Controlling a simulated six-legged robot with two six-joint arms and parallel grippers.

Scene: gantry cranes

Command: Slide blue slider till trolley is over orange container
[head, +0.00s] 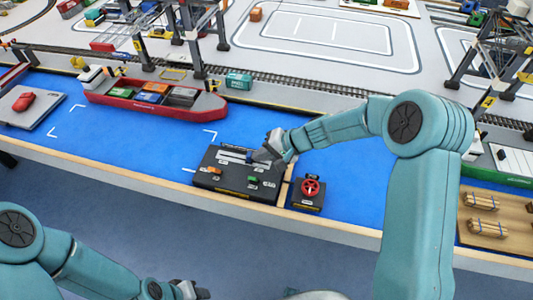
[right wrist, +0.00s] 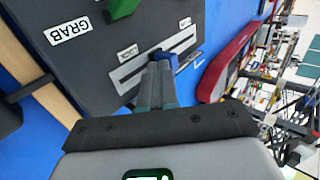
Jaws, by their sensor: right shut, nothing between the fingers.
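The blue slider (right wrist: 166,60) sits in a pale slotted track on the dark control box (head: 207,181). In the right wrist view my right gripper (right wrist: 159,78) is shut, its fingertips right at the slider; I cannot tell if they touch. In the head view the right gripper (head: 266,153) is over the box's back right part and partly hides the slider. An orange container (head: 154,87) lies on the red ship (head: 150,103); another orange container (head: 255,14) stands on the yard. I cannot make out the trolley clearly. My left gripper (head: 188,291) is at the bottom edge.
The box also has an orange control (head: 213,170) and a green control (head: 252,181). A red handwheel (head: 311,187) stands just right of it. Gantry cranes (head: 200,35) straddle the quay behind the ship. A wooden ledge (head: 130,178) runs along the front.

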